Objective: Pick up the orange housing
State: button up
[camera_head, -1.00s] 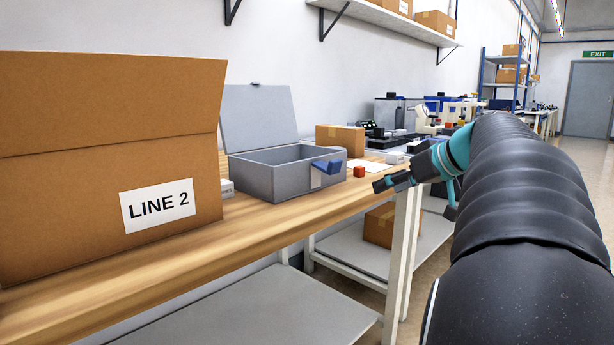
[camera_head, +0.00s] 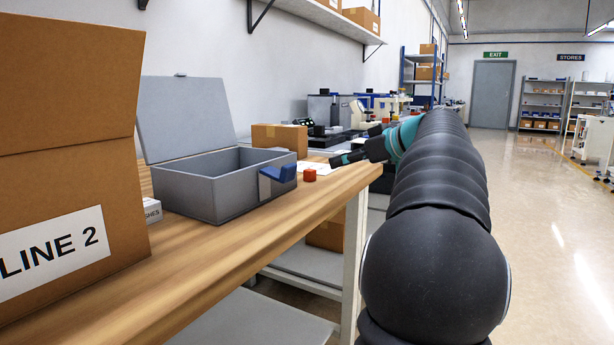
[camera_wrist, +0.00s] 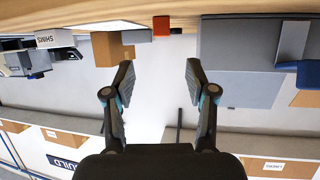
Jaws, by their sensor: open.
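A small orange-red block (camera_head: 309,175), which looks like the orange housing, sits on the wooden bench (camera_head: 215,258) just right of the open grey metal box. In the wrist view, which is upside down, the housing (camera_wrist: 161,25) shows near the top middle, beyond the fingertips and roughly centred between them. My gripper (camera_head: 347,158) is to the right of the housing near the bench end. In the wrist view my gripper (camera_wrist: 160,78) has its two fingers spread apart with nothing between them.
The grey box (camera_head: 215,205) has a raised lid and a blue latch (camera_head: 278,180) close to the housing. A large LINE 2 carton (camera_head: 60,120) stands at the left. A smaller carton (camera_head: 280,138) is behind the housing. Open floor (camera_head: 545,240) lies at right.

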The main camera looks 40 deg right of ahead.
aim_at(312, 170)
jog(key=x, duration=0.6)
jog(key=shift+w+a, duration=0.1)
jog(key=shift+a, duration=0.25)
jog(key=shift+x, duration=2.65)
jog(key=shift+d+f, duration=0.1)
jog(key=shift+d, duration=0.1)
jog(key=c, duration=0.9)
